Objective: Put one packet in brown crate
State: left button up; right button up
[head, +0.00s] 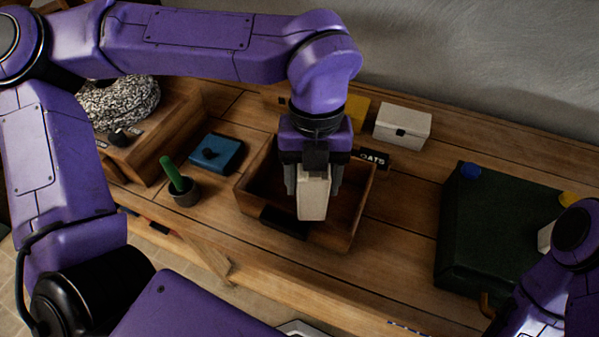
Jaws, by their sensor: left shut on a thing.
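My left gripper (313,182) points down over the brown crate and is shut on a cream packet (313,203). The packet hangs upright between the fingers, in line with the crate's opening. I cannot tell how far its lower end is inside the crate. The brown crate (352,232) is an open wooden box on the bench, with a dark plate on its front. The gripper hides part of its inside. My right arm shows at the lower right edge, but its gripper is not in view.
A white box (403,126) and a dark "OATS" sign (373,158) are behind the crate. A blue box (217,153) and a cup with a green handle (184,192) stand left. A large dark green case (490,235) stands right. Bare bench lies between crate and case.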

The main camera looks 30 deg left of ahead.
pick_arm(q)
jog(key=w+a+f+p, duration=0.1)
jog(key=w+a+f, duration=0.1)
jog(key=a+f, duration=0.1)
jog(key=w+a+f+p, duration=0.2)
jog(key=a+f, duration=0.1)
jog(key=f, duration=0.1)
jog(key=w+a+f+p, duration=0.1)
jog(key=w+a+f, duration=0.1)
jog(key=a+f, duration=0.1)
jog(key=shift+w+a+f+p, duration=0.1)
jog(key=shift+w+f+p, duration=0.2)
jog(key=shift+f, duration=0.55)
jog(key=shift+s, duration=0.1)
pick_arm(e)
jog(key=r, duration=0.5)
jog(key=shift+s+a+r, duration=0.1)
jog(key=shift+s+r, duration=0.1)
jog(key=shift+s, duration=0.05)
pick_arm(q)
jog(key=o, duration=1.4)
jog(key=shift+f, duration=0.15)
pick_arm(e)
jog(key=shift+f, duration=0.1)
